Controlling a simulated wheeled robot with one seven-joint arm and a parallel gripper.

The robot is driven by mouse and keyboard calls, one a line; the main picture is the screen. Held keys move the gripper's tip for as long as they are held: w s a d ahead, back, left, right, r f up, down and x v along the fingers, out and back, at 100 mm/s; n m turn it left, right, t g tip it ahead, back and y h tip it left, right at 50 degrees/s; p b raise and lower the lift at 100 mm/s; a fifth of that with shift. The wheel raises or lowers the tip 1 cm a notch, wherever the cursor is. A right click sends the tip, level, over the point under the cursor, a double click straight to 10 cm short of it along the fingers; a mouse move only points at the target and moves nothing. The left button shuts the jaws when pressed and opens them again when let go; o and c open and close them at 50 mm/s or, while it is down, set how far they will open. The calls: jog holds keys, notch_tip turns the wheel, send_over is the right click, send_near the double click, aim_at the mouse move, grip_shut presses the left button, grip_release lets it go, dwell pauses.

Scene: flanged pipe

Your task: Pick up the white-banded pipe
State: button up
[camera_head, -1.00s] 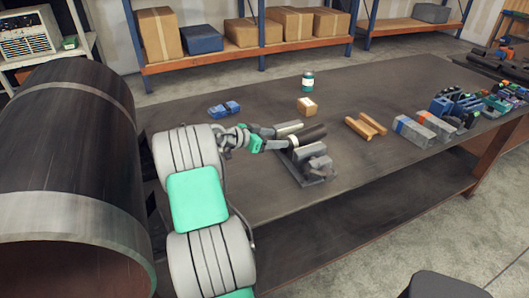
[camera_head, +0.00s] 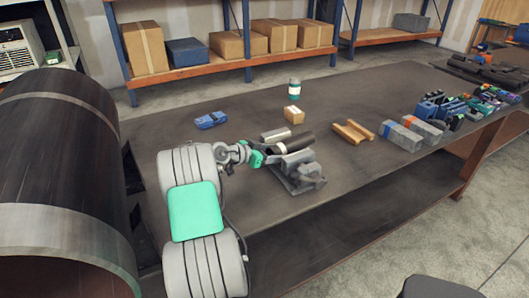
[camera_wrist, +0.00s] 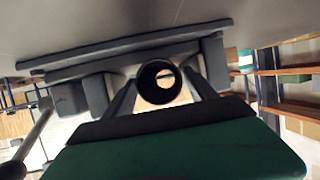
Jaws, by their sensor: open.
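The white-banded pipe (camera_head: 299,142) is a short dark tube with a pale band near its left end, lying on or beside a grey vise-like fixture (camera_head: 299,171) on the workbench. In the wrist view the pipe (camera_wrist: 147,84) appears end-on as a dark ring with a bright opening. My gripper (camera_head: 271,155) is at the pipe's left end, close to the band. In the wrist view its dark fingers (camera_wrist: 162,92) are spread on either side of the ring. Whether they touch the pipe cannot be told.
A plain grey bar (camera_head: 275,134) lies just behind the pipe. A small cardboard box (camera_head: 294,115), a teal can (camera_head: 294,88), a blue object (camera_head: 211,120) and wooden blocks (camera_head: 353,132) stand around. A large dark pipe (camera_head: 60,150) fills the left.

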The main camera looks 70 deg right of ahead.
jog(key=shift+x, duration=1.15)
jog(key=shift+c, duration=0.3)
grip_shut()
